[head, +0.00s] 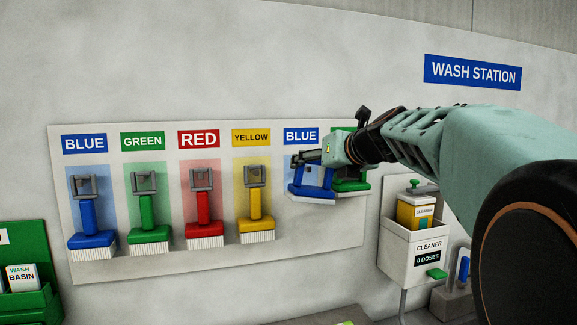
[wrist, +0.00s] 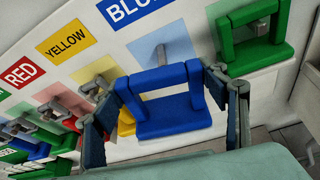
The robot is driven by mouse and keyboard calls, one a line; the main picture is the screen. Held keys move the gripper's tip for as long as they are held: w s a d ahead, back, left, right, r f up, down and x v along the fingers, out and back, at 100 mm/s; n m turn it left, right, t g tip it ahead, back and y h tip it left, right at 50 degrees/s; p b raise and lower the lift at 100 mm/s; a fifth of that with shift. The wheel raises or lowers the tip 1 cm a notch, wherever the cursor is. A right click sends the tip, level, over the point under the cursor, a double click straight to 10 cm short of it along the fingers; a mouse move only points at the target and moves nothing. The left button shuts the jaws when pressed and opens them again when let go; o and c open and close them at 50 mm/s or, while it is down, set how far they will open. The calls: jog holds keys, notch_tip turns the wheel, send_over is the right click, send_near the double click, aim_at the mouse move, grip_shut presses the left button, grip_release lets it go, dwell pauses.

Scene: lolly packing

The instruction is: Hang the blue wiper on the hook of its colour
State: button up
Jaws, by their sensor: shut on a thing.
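My gripper (head: 310,158) is shut on the blue wiper (head: 312,181), in front of the right-hand blue panel of the board. In the wrist view the wiper (wrist: 172,118) sits between the two fingers, its crossbar toward the board. A grey hook (wrist: 161,54) shows just beyond the crossbar, on the pale blue panel under the BLUE label (wrist: 135,10). The wiper looks apart from the hook, but the exact gap cannot be told. In the head view the gripper and wiper hide this hook; the BLUE label (head: 301,136) shows above.
A green wiper (wrist: 255,42) hangs just right of the blue panel. Blue, green, red and yellow brushes (head: 254,200) hang to the left. A cleaner dispenser (head: 413,245) is on the wall at lower right. A green holder (head: 30,300) is at lower left.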

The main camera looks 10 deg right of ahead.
aim_at(308, 167)
jog(key=shift+w+a+f+p, duration=0.1)
jog(key=shift+w+a+p, duration=0.1)
jog(key=shift+w, duration=0.7)
jog(key=shift+w+a+p, duration=0.1)
jog(key=shift+w+a, duration=0.05)
jog(key=shift+w, duration=0.8)
jog(key=shift+w+a+f+p, duration=0.1)
jog(key=shift+w+a+p, duration=0.1)
jog(key=shift+w, duration=0.7)
jog(key=shift+w+a+f, duration=0.15)
jog(key=shift+w+f, duration=0.35)
jog(key=shift+w, duration=0.2)
jog(key=o, duration=2.1)
